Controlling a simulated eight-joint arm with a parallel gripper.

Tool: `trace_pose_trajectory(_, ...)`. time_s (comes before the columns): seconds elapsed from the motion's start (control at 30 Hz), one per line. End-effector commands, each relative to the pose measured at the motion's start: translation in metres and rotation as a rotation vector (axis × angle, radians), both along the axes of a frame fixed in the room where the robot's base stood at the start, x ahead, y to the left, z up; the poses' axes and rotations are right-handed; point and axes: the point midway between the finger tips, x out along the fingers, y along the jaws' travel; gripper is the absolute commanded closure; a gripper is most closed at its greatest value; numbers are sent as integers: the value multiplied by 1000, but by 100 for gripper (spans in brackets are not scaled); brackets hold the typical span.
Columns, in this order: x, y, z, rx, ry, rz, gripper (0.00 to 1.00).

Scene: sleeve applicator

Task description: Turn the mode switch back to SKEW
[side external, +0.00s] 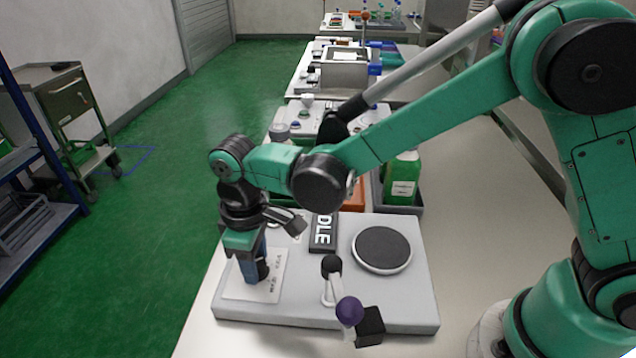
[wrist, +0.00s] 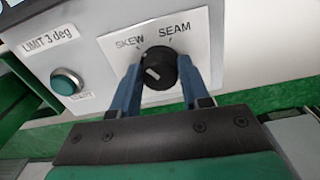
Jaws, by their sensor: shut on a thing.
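The mode switch is a round black knob (wrist: 158,68) on a white plate printed SKEW (wrist: 129,42) at upper left and SEAM (wrist: 174,30) at upper right. A short slanted white mark shows on the knob's face; I cannot tell for sure which label it lines up with. My gripper (wrist: 160,66) is shut on the knob, with one blue finger on each side. In the side external view my gripper (side external: 254,268) points down at the white plate (side external: 272,286) on the grey base; there the fingers and wrist hide most of the knob.
A green button (wrist: 67,82) and a "LIMIT 3 deg" label (wrist: 47,40) lie left of the switch. A green bottle (side external: 402,178) stands behind.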

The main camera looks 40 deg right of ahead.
Motion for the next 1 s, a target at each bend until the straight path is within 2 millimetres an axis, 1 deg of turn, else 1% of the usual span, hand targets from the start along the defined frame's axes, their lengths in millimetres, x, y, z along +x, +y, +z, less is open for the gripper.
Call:
trace_pose_trajectory(0.57, 0, 0, 0, 0, 0, 30, 100)
trace_pose_trajectory(0.6, 0, 0, 0, 0, 0, 30, 48)
trace_pose_trajectory(0.67, 0, 0, 0, 0, 0, 29, 31)
trace_pose_trajectory(0.7, 0, 0, 0, 0, 0, 29, 27)
trace_pose_trajectory(1.0, 0, 0, 2, 0, 0, 28, 27)
